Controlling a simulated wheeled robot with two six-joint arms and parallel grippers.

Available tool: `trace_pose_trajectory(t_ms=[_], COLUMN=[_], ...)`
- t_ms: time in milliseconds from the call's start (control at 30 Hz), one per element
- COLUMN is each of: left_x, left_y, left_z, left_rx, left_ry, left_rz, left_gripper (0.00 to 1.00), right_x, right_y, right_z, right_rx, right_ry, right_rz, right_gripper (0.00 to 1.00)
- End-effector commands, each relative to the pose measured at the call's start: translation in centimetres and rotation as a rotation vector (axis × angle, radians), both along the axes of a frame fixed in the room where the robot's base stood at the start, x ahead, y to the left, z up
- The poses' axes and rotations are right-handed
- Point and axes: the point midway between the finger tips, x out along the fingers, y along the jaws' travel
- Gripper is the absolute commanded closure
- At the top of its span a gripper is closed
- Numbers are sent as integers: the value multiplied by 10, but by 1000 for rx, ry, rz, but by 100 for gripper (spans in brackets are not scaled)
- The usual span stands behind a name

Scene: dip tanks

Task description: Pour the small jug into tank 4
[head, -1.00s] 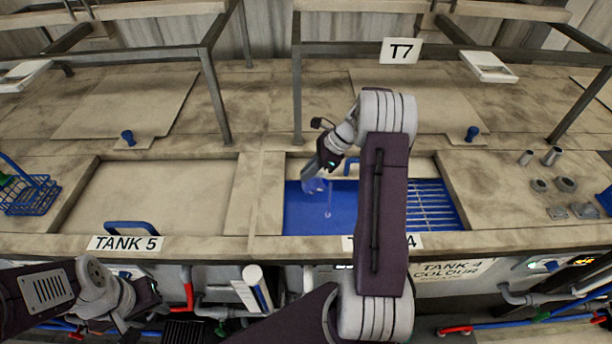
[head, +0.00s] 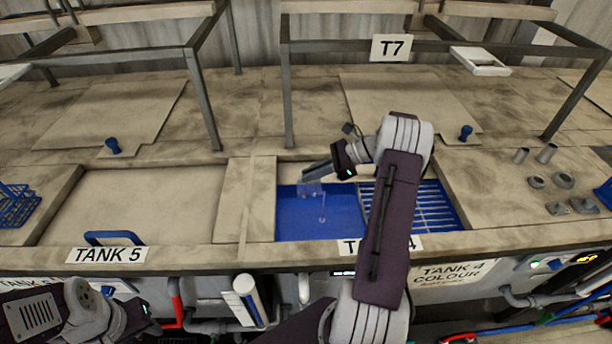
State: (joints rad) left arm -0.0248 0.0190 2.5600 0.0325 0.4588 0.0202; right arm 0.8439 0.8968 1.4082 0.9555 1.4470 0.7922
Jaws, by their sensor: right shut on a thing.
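Tank 4 (head: 300,225) is open, with blue liquid on its left and a blue grille (head: 430,205) on its right. Its label (head: 405,243) is partly hidden by my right arm. My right gripper (head: 318,172) is shut on the small jug (head: 310,189), which is clear and hangs over the left part of the tank. A small pale mark (head: 322,219) shows on the blue below it; I cannot tell whether it is a stream or a reflection. The jug's tilt and contents are hard to make out. My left gripper (head: 142,322) is low at the left, away from the tanks; its jaws are unclear.
Tank 5 (head: 130,200) at left is covered, with a blue handle (head: 113,237) at its front. A metal frame with the T7 sign (head: 391,47) stands behind tank 4. Small grey cups and fittings (head: 540,157) stand at right. A blue basket (head: 15,205) is at far left.

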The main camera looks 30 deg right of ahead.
Motion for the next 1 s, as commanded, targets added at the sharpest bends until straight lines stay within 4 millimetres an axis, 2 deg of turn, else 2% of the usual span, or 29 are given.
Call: trace_pose_trajectory(t_ms=[600,1000], left_x=[0,0], left_y=[0,0], left_z=[-27,-36], left_rx=[0,0], left_ry=[0,0], left_rz=[0,0], left_gripper=[64,64], right_x=[-18,-22], right_y=[-33,-41], right_z=[-1,2], right_rx=[365,456], right_ry=[-203,-252], right_rz=[-2,0], right_gripper=[100,100])
